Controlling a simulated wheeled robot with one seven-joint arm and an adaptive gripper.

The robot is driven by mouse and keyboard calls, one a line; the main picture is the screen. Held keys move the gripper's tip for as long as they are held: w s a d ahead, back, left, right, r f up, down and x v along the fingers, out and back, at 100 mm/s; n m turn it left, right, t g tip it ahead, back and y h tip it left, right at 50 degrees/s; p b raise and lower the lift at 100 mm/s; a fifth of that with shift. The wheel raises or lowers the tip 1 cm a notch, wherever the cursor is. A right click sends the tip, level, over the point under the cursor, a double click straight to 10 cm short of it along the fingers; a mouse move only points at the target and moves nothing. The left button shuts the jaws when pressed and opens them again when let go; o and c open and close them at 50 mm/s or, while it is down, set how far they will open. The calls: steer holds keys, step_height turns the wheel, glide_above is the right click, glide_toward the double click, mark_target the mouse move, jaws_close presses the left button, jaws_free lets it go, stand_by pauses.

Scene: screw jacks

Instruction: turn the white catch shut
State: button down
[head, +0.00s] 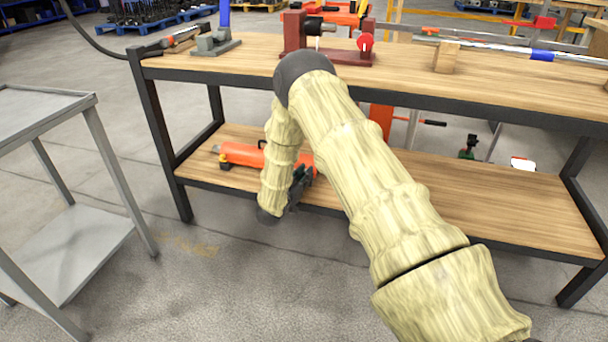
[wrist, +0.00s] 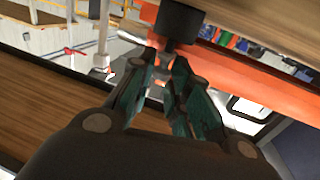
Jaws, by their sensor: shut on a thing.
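An orange jack (head: 242,154) lies along the lower shelf, and its orange body (wrist: 262,78) runs across the right of the wrist view. A dark cylindrical part (wrist: 180,22) sits just past my fingertips. My gripper (head: 298,186) is low at the front edge of the lower shelf, beside the jack's right end and partly behind my forearm. In the wrist view my gripper (wrist: 164,62) has its fingers drawn together at the jack. A small pale piece, the white catch (wrist: 157,43), shows at the fingertips, mostly hidden by them. Its exact angle cannot be told.
The workbench's wooden top (head: 500,78) holds a red vise (head: 326,45), a wooden block (head: 446,57) and long rods. The lower shelf (head: 470,205) is clear at its middle right. A grey cart (head: 50,100) stands at the left.

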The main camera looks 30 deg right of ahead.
steer(key=shift+w+a+m+g+h+p, duration=0.15)
steer(key=shift+m+g+h+p, duration=0.15)
steer(key=shift+m+g, duration=0.4)
steer(key=shift+w+d+m+g+h+p, duration=0.15)
steer(key=shift+m+g+h, duration=0.3)
steer(key=shift+g, duration=0.45)
steer(key=shift+s+a, duration=0.1)
steer(key=c, duration=1.4)
jaws_free()
steer(key=shift+o, duration=0.2)
steer(key=v, duration=1.2)
steer(key=shift+r, duration=0.1)
